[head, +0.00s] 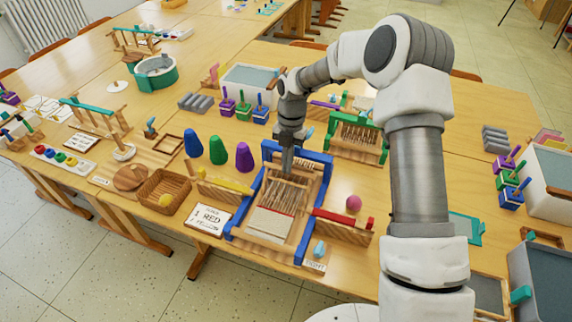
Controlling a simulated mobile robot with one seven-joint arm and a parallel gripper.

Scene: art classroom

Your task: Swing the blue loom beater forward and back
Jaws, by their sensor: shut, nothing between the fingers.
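The blue loom (235,222) stands on the table in the middle of the head view, with a blue frame, pale warp threads and a woven patch at its near end. Blue bars (300,151) cross its far end, and which of them is the beater is hard to tell. My gripper (287,172) points down over the far part of the loom, close to the blue bars. It is shut and empty. Whether its fingertips touch the threads or a bar cannot be told. My gripper and wrist hide part of the far bars.
A green loom (357,137) stands behind to the right. Blue, green and purple cones (245,157) and a wicker basket (166,190) are to the left.

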